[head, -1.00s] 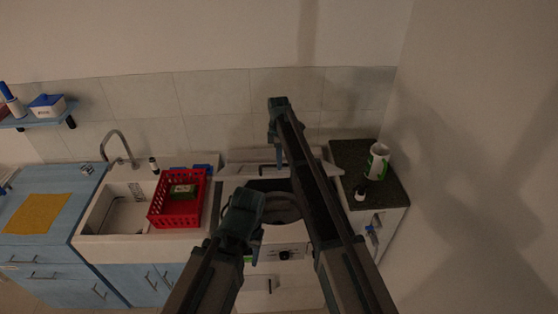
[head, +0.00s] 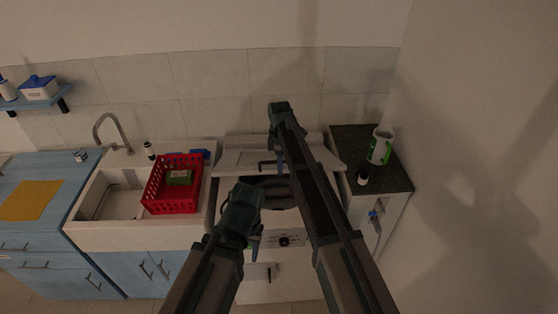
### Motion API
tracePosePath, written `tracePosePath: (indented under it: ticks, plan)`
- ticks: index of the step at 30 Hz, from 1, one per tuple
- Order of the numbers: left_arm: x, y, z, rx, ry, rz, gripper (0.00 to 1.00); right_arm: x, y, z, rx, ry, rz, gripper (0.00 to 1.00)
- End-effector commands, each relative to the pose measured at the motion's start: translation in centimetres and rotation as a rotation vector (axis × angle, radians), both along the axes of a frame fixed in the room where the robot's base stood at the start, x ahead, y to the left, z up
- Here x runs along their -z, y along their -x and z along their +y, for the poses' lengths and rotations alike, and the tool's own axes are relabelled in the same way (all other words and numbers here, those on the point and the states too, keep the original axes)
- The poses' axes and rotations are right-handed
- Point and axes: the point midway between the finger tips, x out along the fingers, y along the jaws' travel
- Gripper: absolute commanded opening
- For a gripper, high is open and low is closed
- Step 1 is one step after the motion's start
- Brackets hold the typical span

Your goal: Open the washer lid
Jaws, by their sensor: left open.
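The white washer (head: 285,241) stands between the sink and the dark counter. Its lid (head: 240,159) looks raised at the back of the top, with a dark handle (head: 267,166) on it. The grey drum opening (head: 285,199) shows in front of the lid, partly hidden by my arms. My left gripper (head: 256,238) is open and empty, over the left front of the washer. My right gripper (head: 279,160) points down in front of the raised lid, near the handle. Its fingers overlap in the view, so its opening and any contact with the lid are unclear.
A red basket (head: 160,200) with a green item sits on the white sink (head: 120,238) to the left. A white and green container (head: 380,147) and a small dark bottle (head: 363,176) stand on the dark counter (head: 350,145) to the right. A wall closes off the right.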

Motion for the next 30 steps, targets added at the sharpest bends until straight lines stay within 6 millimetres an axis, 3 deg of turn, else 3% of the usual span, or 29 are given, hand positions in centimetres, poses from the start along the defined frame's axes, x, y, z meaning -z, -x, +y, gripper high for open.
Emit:
tracePosePath:
  ticks: [1, 15, 30]
  plan:
    - [1.7, 0.0, 0.0, 0.0, 0.0, 0.0, 0.5, 1.7, 0.8, 0.0, 0.0, 0.0, 0.0, 0.47]
    - [9.0, 0.0, 0.0, 0.0, 0.0, 0.0, 0.5, 9.0, 4.5, 0.0, -0.001, 0.0, -0.02, 0.47]
    - [16.6, 0.0, 0.0, 0.0, 0.0, 0.0, 0.5, 16.5, 6.8, 0.0, -0.001, 0.001, -0.168, 0.47]
